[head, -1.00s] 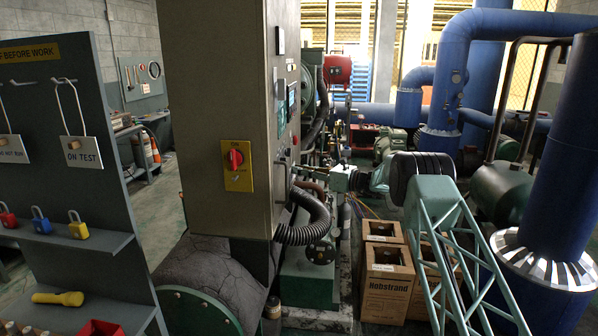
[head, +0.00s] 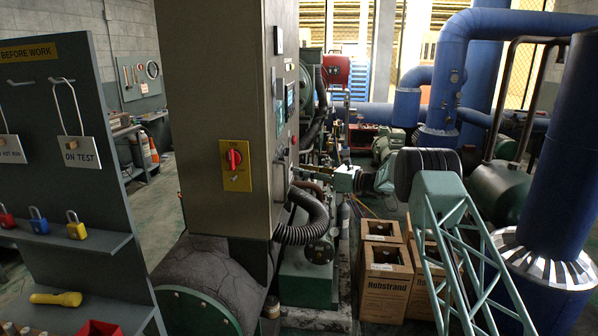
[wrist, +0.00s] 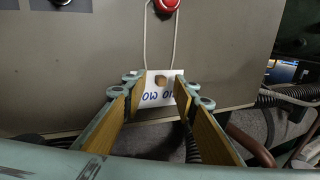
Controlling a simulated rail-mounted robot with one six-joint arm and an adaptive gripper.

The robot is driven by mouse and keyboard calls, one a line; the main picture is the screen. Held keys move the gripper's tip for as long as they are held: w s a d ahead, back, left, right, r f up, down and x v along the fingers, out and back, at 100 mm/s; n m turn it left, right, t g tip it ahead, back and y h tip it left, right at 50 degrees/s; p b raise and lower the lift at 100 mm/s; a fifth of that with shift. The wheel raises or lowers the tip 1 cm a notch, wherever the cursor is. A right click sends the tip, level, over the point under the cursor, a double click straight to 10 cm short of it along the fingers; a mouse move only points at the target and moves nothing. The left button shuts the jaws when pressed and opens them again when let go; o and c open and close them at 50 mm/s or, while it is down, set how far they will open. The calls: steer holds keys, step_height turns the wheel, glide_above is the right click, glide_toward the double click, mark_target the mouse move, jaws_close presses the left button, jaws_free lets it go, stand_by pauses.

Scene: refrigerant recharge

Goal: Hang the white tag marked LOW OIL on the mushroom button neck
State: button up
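The white tag (wrist: 160,94) shows in the wrist view just beyond and between my fingertips, against the grey cabinet face. Its lettering is partly hidden; the visible letters fit LOW OIL. A small brown block (wrist: 160,80) sits on it. Its pale cord runs up on both sides of the red mushroom button (wrist: 166,5) and out of frame. The button's neck and the top of the loop are not seen. My gripper (wrist: 160,97) is open, its pads apart on either side of the tag. In the head view my gripper (head: 342,180) is right of the cabinet.
The grey cabinet (head: 210,120) carries a red rotary switch on a yellow plate (head: 235,160). A black corrugated hose (head: 305,228) curves below the gripper. Cardboard boxes (head: 385,285) stand on the floor beneath my arm. A board at left holds other tags, including ON TEST (head: 80,152), and padlocks.

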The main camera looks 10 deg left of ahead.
steer(key=v, duration=1)
steer(key=shift+r, duration=0.1)
